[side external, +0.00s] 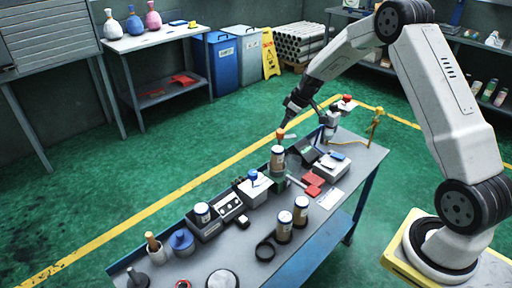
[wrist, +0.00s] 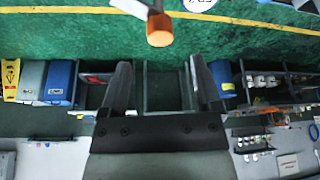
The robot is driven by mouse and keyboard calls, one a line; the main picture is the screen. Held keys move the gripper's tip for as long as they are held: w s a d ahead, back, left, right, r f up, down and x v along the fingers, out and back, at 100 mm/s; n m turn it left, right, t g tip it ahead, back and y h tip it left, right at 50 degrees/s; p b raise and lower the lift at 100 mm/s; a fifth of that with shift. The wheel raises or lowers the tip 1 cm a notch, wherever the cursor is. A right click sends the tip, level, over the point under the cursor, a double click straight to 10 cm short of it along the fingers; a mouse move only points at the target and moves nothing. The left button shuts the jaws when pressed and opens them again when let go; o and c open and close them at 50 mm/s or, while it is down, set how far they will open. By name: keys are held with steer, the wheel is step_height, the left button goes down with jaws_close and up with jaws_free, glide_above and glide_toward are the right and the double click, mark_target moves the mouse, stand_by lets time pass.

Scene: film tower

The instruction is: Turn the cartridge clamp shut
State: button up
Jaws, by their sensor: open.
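A cartridge (side external: 277,160) with a white and dark label stands upright on the far edge of the workbench. An orange knob (side external: 281,133) sits just above it, and looks like the handle end of the cartridge clamp. In the wrist view the orange knob (wrist: 160,30) is on the end of a pale lever (wrist: 130,7), beyond my fingertips. My gripper (side external: 284,124) points down, close above the knob. In the wrist view my gripper (wrist: 158,78) is open with nothing between its fingers. The rest of the clamp is too small to make out.
Behind the bench is open green floor (side external: 150,165).

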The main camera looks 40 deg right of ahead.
mark_target(281, 131)
steer(key=shift+x, duration=3.1)
jaws_close()
